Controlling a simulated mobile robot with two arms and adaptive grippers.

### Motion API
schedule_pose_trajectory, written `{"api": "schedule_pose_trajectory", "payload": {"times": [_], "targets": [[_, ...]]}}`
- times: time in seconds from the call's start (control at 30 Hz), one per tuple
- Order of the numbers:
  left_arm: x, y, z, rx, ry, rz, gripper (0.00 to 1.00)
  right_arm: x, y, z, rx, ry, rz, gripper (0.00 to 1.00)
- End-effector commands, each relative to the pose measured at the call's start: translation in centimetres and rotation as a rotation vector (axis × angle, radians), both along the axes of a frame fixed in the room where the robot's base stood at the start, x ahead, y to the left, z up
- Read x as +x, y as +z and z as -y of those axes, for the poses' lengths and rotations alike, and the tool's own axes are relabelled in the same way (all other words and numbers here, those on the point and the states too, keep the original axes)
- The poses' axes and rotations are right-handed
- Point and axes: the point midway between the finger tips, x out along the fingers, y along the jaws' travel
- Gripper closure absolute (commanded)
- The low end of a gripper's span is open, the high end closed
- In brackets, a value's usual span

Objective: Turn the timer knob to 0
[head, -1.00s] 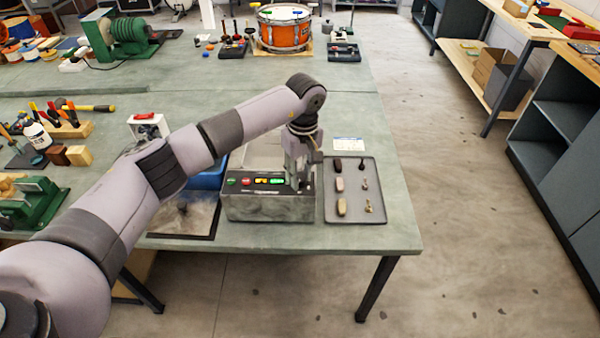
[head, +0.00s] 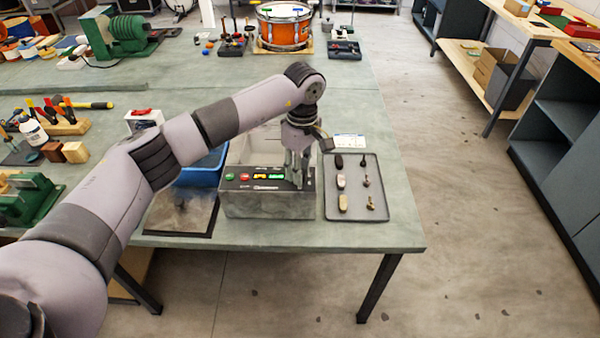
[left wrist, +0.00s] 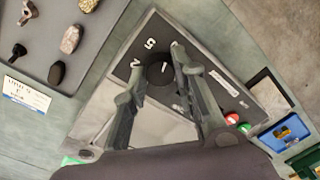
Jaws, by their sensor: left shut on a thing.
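The timer box (head: 268,205) is a grey box with a dark top panel at the table's front edge. My left gripper (head: 298,180) points down at the right end of this panel. In the left wrist view the dark round timer knob (left wrist: 160,72) with a white pointer line sits between the fingertips of my left gripper (left wrist: 158,70). The gripper is shut on the knob. The marks "5" and "2" show beside the knob; other marks are hidden by the fingers. In the head view the gripper hides the knob. My right gripper is not in view.
A grey tray (head: 375,213) with several small parts lies right of the box. A blue bin (head: 203,172) and a dark board (head: 170,218) are to the left. Red and green buttons (head: 230,177) sit on the panel. A white card (head: 349,141) lies behind the tray.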

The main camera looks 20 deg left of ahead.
Motion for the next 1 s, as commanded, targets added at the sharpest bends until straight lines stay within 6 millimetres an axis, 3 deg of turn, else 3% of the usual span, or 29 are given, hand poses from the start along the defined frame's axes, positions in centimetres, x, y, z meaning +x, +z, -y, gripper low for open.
{"api": "schedule_pose_trajectory", "payload": {"times": [0.3,1.0], "targets": [[0.0,-0.2,-0.1,0.0,0.299,0.003,1.0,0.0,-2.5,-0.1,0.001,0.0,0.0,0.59],[-0.1,-0.1,-0.1,0.0,0.964,0.003,1.0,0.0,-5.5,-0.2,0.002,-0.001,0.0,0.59]]}}
